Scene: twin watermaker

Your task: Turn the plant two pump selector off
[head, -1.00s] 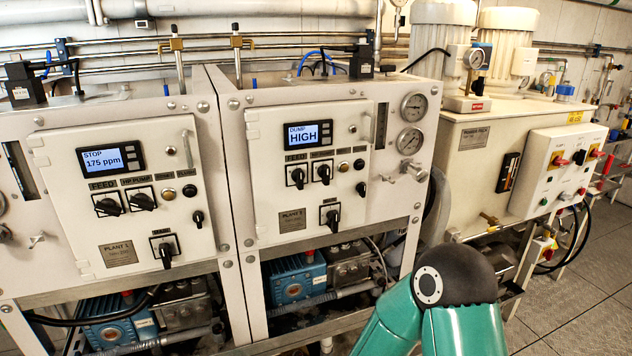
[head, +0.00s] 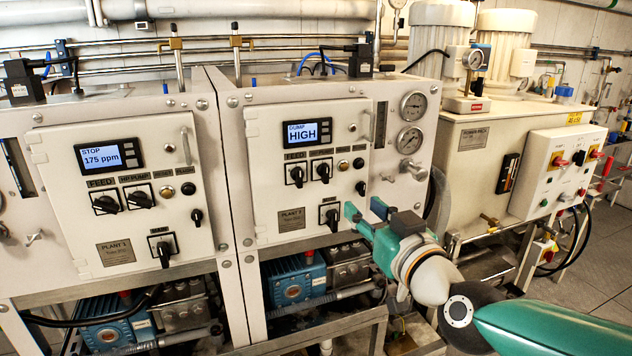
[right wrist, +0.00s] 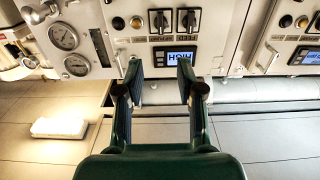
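The right-hand control panel (head: 260,200) has a display reading HIGH. Its nameplate is too small to read surely. On it, the pump selector (head: 323,173) is a black knob with its handle roughly upright, right of the FEED knob (head: 297,176). In the right wrist view the panel is upside down, and the pump selector (right wrist: 160,20) is left of the FEED knob (right wrist: 189,20). My right gripper (head: 364,208) is open and empty, below and right of the pump selector, not touching it. In the wrist view its fingers (right wrist: 160,78) are spread apart. My left gripper is not in view.
A lower knob (head: 332,215) is close to my right gripper's fingers. A small knob (head: 360,188), gauges (head: 410,140) and a valve (head: 414,170) are to the right. The left-hand panel (head: 75,225) carries similar knobs. Open floor (head: 590,290) lies at the right.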

